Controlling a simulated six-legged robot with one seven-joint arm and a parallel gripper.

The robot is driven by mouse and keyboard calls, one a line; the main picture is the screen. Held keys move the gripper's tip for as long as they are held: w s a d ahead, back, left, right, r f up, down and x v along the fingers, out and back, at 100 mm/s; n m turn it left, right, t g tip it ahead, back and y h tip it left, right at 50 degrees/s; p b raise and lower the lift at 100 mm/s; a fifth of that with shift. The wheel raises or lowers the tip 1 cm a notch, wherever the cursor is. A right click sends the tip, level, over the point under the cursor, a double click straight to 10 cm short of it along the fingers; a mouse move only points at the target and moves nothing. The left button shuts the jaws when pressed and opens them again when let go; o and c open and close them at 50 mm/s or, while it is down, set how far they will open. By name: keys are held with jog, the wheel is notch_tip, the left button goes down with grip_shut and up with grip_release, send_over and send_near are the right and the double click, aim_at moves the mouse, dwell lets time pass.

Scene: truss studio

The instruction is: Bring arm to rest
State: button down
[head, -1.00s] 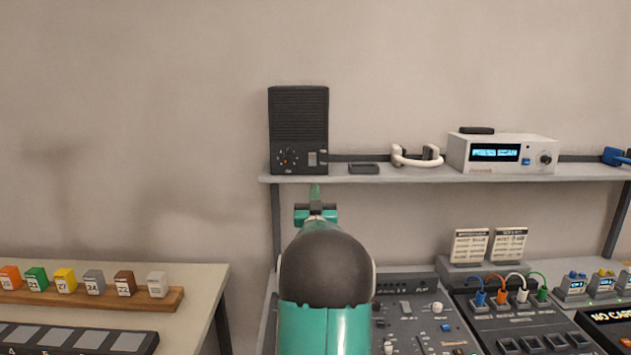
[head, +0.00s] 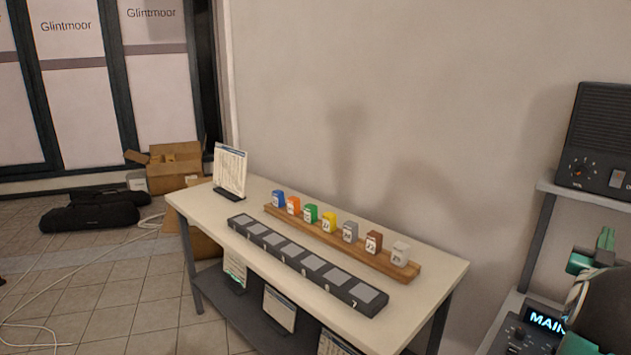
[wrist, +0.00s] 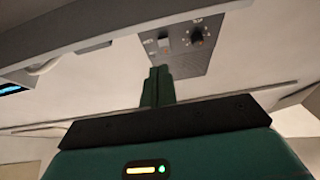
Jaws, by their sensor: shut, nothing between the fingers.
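My gripper (head: 606,240) shows at the right edge of the head view, with my arm below it partly cut off by the frame. In the wrist view its green fingers (wrist: 157,87) are together in the middle, with nothing between them. It is in the air near the shelf (head: 590,201) and below the dark speaker box (head: 598,140). The speaker also shows in the wrist view (wrist: 185,52), beyond the fingertips.
A table (head: 440,283) holds a wooden rack (head: 330,238) of coloured numbered blocks and a dark strip (head: 300,262) of grey squares. A sign (head: 229,168) stands at its far end. Cardboard boxes (head: 176,166), black bags (head: 90,216) and cables lie on the tiled floor at left.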

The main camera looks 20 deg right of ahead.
jog(key=w+a+r+n+t+y, duration=0.25)
jog(key=w+a+y, duration=0.45)
jog(key=w+a, duration=0.8)
jog(key=w+a+f+n+y, duration=0.1)
jog(key=a+n+y, duration=0.15)
jog(key=a, duration=0.65)
jog(key=w+a+f+n+y, duration=0.1)
jog(key=a+f+y, duration=0.15)
jog(key=a, duration=0.55)
jog(key=s+a+f+n+g+y, duration=0.1)
jog(key=s+a+n+y, duration=0.15)
jog(key=a, duration=0.55)
jog(key=s+a+f+n+g+y, duration=0.1)
jog(key=s+a+f+g+y, duration=0.15)
jog(key=a, duration=0.65)
jog(key=s+a+f+n+g+y, duration=0.1)
jog(key=s+a+f+g+y, duration=0.1)
jog(key=s+a, duration=0.4)
jog(key=s+a+f+n+g+y, duration=0.2)
jog(key=s+a+f, duration=0.1)
jog(key=s+a, duration=0.4)
jog(key=shift+s+a+f, duration=0.15)
jog(key=shift+s+a, duration=0.15)
jog(key=shift+s, duration=0.9)
jog(key=shift+d, duration=0.25)
